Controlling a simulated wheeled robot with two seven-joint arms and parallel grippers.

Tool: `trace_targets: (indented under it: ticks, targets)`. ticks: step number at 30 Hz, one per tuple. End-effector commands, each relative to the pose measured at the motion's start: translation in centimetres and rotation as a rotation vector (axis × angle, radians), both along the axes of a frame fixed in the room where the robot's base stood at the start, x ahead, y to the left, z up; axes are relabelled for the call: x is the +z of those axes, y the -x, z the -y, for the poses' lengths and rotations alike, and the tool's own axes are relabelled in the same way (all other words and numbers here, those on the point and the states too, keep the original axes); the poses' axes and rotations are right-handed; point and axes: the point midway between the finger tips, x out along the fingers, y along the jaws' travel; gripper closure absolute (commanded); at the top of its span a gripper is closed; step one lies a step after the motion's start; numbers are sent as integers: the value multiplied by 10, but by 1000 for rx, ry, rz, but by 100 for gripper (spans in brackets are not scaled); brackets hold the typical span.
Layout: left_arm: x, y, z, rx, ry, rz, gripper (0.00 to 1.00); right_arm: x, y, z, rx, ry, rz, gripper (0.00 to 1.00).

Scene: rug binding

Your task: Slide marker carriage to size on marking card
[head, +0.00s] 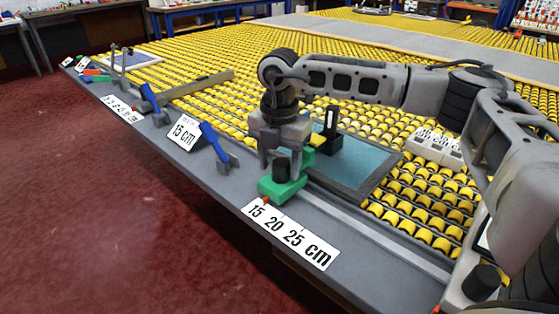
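The marking card (185,131) is a small white tent card reading "15 cm" on the grey bench edge, left of centre. The marker carriage is a green block (282,188) with a black knob (283,166) on top and a small red pointer at its front. It sits near the left end of a pale rail, with the pointer by the "15" of the white scale strip (290,234) reading 15, 20, 25 cm. My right gripper (281,160) points down with its fingers about the knob; I cannot tell whether they press on it. My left gripper is out of view.
Blue-handled tools (215,143) lie along the bench to the left. Yellow rollers (220,68) cover the table beyond. The rail (375,236) right of the carriage is clear.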

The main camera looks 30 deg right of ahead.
Motion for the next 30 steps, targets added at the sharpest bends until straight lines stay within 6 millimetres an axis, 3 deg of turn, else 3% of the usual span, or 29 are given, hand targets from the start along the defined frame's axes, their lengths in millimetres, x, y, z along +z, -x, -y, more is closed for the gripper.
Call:
trace_targets:
  ticks: [7,21,30]
  targets:
    - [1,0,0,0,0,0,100,18,0,0,0,0,1,45]
    - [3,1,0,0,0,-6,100,126,0,0,0,-1,3,45]
    - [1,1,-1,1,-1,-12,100,158,0,0,1,-1,2,45]
